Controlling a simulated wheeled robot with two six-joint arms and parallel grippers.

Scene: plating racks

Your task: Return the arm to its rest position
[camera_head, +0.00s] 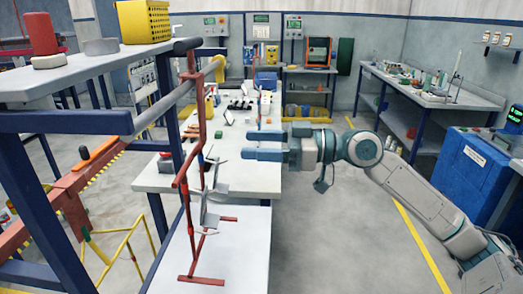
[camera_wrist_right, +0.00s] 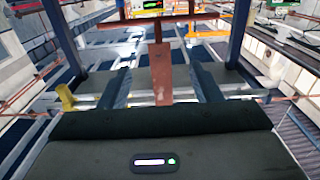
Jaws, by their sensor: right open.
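My right gripper (camera_head: 257,145) reaches in from the right in the head view, above the white table. Its two blue-grey fingers point left and stand apart, with nothing seen between them. In the right wrist view the open fingers (camera_wrist_right: 162,88) frame a reddish-brown beam (camera_wrist_right: 161,75) behind them. The red plating rack (camera_head: 184,150) stands left of the fingertips and apart from them in the head view. A grey bent plate (camera_head: 209,212) hangs on it. My left gripper is not in view.
A grey bar (camera_head: 180,92) runs near the rack's top. A shelf on blue posts (camera_head: 95,68) holds a yellow basket (camera_head: 145,22) at left. The white table (camera_head: 258,180) lies below my gripper. A blue cabinet (camera_head: 468,175) stands at right. Open floor (camera_head: 345,235) lies between.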

